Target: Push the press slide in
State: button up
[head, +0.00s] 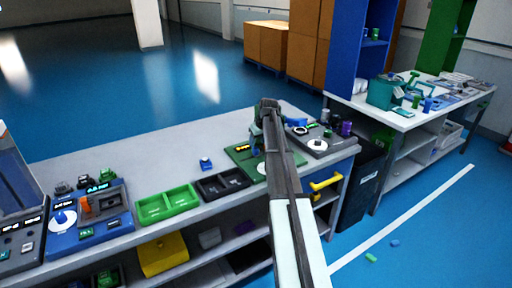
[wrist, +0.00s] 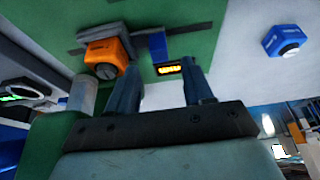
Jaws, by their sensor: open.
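A green station panel (head: 240,155) sits on the bench; my arm covers much of it in the head view. In the wrist view the green panel (wrist: 205,40) fills the upper middle. An orange block (wrist: 105,55) with a dark round end sits there by a grey bar (wrist: 110,33), with a blue piece (wrist: 157,47) beside it. Which part is the press slide I cannot tell for sure. My gripper (wrist: 166,72) is open, its two fingers apart over the panel near a small lit display (wrist: 168,68).
A blue button box (head: 206,163) stands on the bench left of the panel. A blue console (head: 90,218) is further left, a grey console (head: 318,142) to the right.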

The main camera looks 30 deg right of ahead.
aim_at(255, 148)
jog(key=v, duration=0.8)
jog(key=shift+o, duration=0.2)
jog(key=w+a+n, duration=0.1)
jog(key=w+a, duration=0.3)
jog(key=a, duration=0.4)
jog(key=shift+w+f, duration=0.15)
jog(key=shift+f, duration=0.1)
jog(key=w+a, duration=0.3)
jog(key=s+d+m+g+h, duration=0.2)
jog(key=d+m+g+h, duration=0.35)
jog(key=m, duration=1.35)
jog(key=shift+t+y, duration=0.45)
jog(key=shift+y, duration=0.1)
jog(key=x, duration=1.3)
jog(key=shift+d+f, duration=0.15)
jog(key=shift+d, duration=0.15)
